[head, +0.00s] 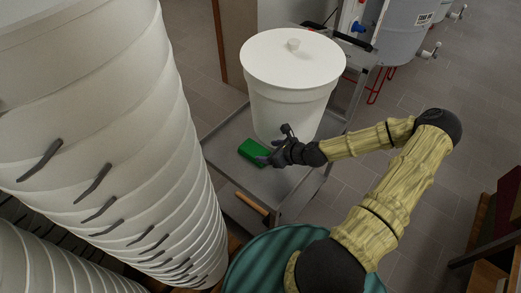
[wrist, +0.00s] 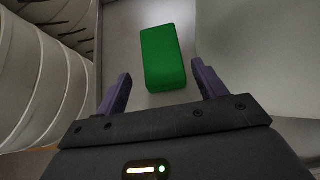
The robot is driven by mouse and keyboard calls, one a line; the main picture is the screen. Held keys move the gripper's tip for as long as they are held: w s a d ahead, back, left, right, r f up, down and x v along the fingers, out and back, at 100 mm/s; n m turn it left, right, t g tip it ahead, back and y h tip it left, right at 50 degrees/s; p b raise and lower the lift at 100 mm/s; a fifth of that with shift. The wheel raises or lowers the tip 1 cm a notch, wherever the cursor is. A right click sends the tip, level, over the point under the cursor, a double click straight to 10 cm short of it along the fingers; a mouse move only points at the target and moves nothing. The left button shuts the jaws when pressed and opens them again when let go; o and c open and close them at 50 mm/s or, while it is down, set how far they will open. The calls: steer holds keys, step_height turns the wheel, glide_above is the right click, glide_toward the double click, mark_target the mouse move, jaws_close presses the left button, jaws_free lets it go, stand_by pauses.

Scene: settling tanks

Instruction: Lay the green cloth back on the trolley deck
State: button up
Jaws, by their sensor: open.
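The green cloth (head: 253,152), a folded block, lies on the grey trolley deck (head: 225,138) in front of a white lidded bucket. In the wrist view the green cloth (wrist: 162,58) lies just beyond my fingertips, roughly between their lines. My gripper (head: 268,157) is at the cloth's near right side in the head view. The trolley deck also shows in the wrist view (wrist: 122,30). Whether a finger touches the cloth is unclear.
The white bucket (head: 290,80) stands on the deck right behind the cloth. Tall stacked white tubs (head: 110,130) rise close on the left. A trolley handle or wooden bar (head: 252,204) is at the near edge. A tank with taps (head: 400,30) stands behind.

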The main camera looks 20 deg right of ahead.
steer(key=v, duration=0.3)
stand_by(0.5)
steer(key=s+a+n+g, duration=0.1)
steer(key=n, duration=0.1)
steer(key=s+n+g, duration=0.1)
steer(key=n, duration=0.1)
steer(key=s+a+n+g, duration=0.1)
steer(key=n, duration=0.1)
steer(key=shift+s+a+f+n, duration=0.2)
steer(key=shift+s+a+n, duration=0.1)
steer(key=shift+s+a, duration=0.1)
steer(key=s+a+r+n+g+h, duration=0.1)
steer(key=s+r+n+h, duration=0.2)
steer(key=r+n, duration=0.7)
steer(key=s+a+r+n+g+h, duration=0.1)
steer(key=s+r+n+g+h, duration=0.1)
steer(key=s+r+n, duration=0.6)
step_height(320, 180, up, 2)
steer(key=n+h, duration=0.1)
steer(key=n, duration=0.3)
steer(key=shift+s+r, duration=0.1)
steer(key=shift+r, duration=0.05)
